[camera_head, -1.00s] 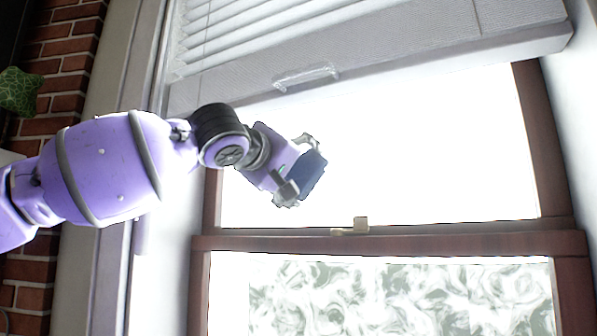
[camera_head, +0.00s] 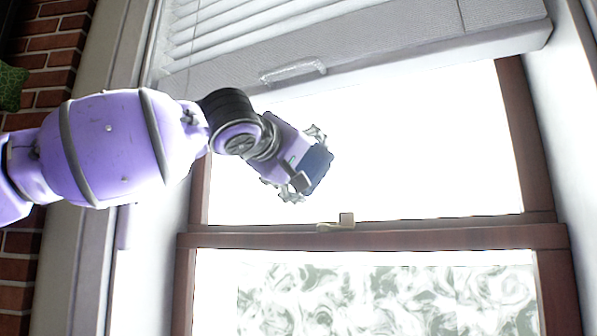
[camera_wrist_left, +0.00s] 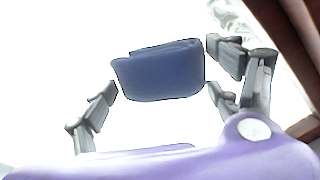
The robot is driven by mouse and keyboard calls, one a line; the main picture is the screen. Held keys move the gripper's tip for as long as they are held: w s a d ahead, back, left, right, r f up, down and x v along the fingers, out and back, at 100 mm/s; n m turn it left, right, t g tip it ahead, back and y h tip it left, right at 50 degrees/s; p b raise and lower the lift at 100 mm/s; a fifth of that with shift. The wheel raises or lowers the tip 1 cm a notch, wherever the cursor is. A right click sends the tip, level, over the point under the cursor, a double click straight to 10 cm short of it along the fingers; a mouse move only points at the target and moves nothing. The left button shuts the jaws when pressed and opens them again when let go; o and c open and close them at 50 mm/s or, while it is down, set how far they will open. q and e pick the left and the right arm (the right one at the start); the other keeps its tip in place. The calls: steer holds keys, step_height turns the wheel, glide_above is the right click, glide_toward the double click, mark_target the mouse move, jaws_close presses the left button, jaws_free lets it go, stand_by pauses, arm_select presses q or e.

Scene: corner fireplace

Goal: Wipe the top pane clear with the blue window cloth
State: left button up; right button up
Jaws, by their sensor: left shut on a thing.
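The blue window cloth (camera_head: 317,170) is folded and held between the fingers of my left gripper (camera_head: 309,167). In the left wrist view the cloth (camera_wrist_left: 158,72) sits between the two fingertips, with bright glass behind it. The top pane (camera_head: 430,150) is blown out to plain white, so any marks on it cannot be made out. The cloth is in front of the left half of this pane, above the middle rail. I cannot tell whether it touches the glass. My right gripper is not in view.
A white blind (camera_head: 390,50) with a clear handle (camera_head: 293,70) hangs over the pane's upper part. A wooden rail (camera_head: 430,238) with a pale latch (camera_head: 338,222) runs below. The lower pane (camera_head: 390,300) has a swirled pattern. A brick wall (camera_head: 45,60) is at left.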

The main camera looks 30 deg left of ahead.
arm_select(q)
steer(key=shift+w+a, duration=0.1)
steer(key=shift+w, duration=0.05)
steer(key=shift+s+a+r+p, duration=0.1)
steer(key=shift+a+p, duration=0.05)
steer(key=shift+a, duration=0.3)
steer(key=shift+s+a+r+p, duration=0.1)
steer(key=shift+a+p, duration=0.05)
steer(key=shift+a, duration=0.25)
steer(key=shift+s+a+f+p, duration=0.1)
steer(key=shift+a+p, duration=0.2)
steer(key=shift+a, duration=0.8)
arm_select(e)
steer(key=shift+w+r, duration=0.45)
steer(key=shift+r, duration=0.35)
arm_select(q)
steer(key=shift+f, duration=0.1)
steer(key=shift+s+d+p, duration=0.2)
steer(key=shift+s+d, duration=0.05)
steer(key=shift+s, duration=1.2)
steer(key=shift+s+d+p, duration=0.15)
steer(key=shift+s+d, duration=0.05)
steer(key=shift+s, duration=1.2)
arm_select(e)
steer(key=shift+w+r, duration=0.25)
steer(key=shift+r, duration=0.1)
